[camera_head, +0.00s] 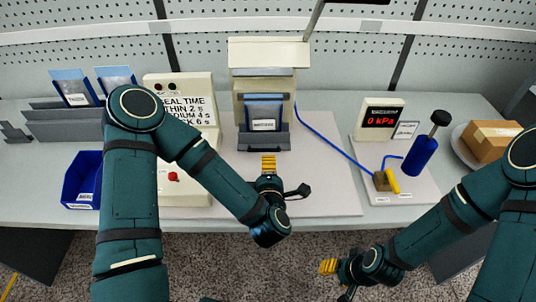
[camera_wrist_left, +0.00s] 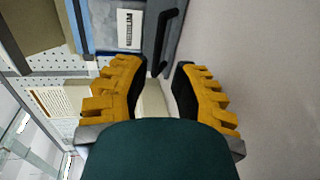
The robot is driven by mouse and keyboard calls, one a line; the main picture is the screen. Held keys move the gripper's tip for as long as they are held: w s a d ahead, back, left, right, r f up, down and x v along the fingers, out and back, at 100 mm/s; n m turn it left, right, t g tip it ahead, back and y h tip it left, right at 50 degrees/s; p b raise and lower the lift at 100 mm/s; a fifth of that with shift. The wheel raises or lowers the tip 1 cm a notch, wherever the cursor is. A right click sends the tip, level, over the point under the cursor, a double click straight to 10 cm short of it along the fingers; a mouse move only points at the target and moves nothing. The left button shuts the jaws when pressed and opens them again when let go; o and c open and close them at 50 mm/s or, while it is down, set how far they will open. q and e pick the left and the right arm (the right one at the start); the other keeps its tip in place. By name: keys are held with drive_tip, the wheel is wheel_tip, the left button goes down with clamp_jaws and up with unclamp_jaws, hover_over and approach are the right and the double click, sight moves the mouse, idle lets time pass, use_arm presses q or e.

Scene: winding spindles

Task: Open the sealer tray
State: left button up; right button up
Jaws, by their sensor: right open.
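The sealer (camera_head: 262,60) is a beige machine at the back middle of the table. Its grey tray (camera_head: 274,138) sits at the front, with a blue-topped, labelled pouch (camera_head: 263,115) standing at it. In the left wrist view, the tray's grey front (camera_wrist_left: 178,45) carries a black bar handle (camera_wrist_left: 162,42). My left gripper (camera_head: 268,164) is just in front of the tray. Its yellow fingers (camera_wrist_left: 158,65) are apart, with the handle's near end in the gap between the tips; I see no grip on it. My right gripper (camera_head: 328,266) is open and empty, off the table's front edge.
A beige box with a timing sign (camera_head: 186,110) stands left of the sealer, partly behind my left arm. A blue bin (camera_head: 82,180) is at far left. At right are a vacuum gauge (camera_head: 380,118), a blue pump (camera_head: 420,156), a blue hose and a cardboard box (camera_head: 492,140).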

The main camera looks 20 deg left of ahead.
sight(268, 150)
use_arm(q)
drive_tip(key=x, duration=0.8)
drive_tip(key=shift+w+a+b, duration=0.1)
drive_tip(key=shift+w+b, duration=0.2)
clamp_jaws()
